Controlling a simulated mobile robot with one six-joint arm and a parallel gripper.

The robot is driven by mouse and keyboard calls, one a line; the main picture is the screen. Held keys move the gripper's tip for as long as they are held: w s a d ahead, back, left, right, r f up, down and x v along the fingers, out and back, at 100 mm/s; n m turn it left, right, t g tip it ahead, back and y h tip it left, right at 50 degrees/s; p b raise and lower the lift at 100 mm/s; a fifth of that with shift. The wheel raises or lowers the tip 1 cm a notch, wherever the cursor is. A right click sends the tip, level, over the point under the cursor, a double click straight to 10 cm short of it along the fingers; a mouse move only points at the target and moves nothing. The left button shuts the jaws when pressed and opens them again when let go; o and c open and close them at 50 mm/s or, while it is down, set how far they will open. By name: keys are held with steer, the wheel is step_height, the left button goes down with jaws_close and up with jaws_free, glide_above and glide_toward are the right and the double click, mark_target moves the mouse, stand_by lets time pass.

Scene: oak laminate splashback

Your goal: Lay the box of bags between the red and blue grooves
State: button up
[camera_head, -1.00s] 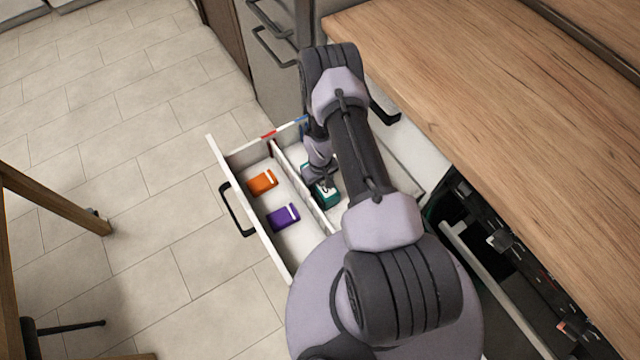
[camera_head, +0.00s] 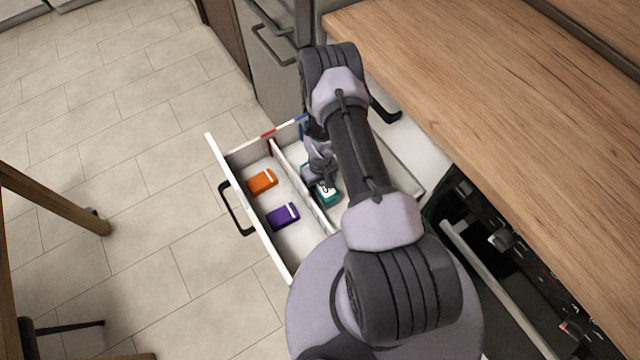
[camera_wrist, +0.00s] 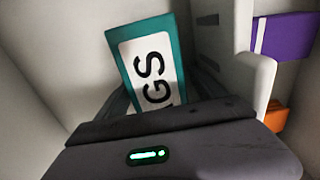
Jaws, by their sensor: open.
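The box of bags (camera_head: 328,196) is teal with a white label. It lies in the open drawer (camera_head: 296,246), in the compartment right of the white divider (camera_head: 296,178). In the wrist view the box (camera_wrist: 177,33) shows the letters "GS"; its near end is hidden by my gripper's body. My gripper (camera_head: 319,178) is open, low in that compartment at the box; I cannot tell whether it touches it. A red mark (camera_head: 268,133) on the drawer's far edge lines up with the divider. A blue mark (camera_head: 303,118) is further right, partly behind my arm.
An orange box (camera_head: 262,181) and a purple box (camera_head: 283,216) lie in the compartment left of the divider. The wooden countertop (camera_head: 480,90) overhangs on the right, with an open appliance (camera_head: 500,270) below it.

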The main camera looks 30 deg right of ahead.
step_height(320, 180, up, 17)
steer(key=p, duration=0.7)
steer(key=shift+r, duration=0.15)
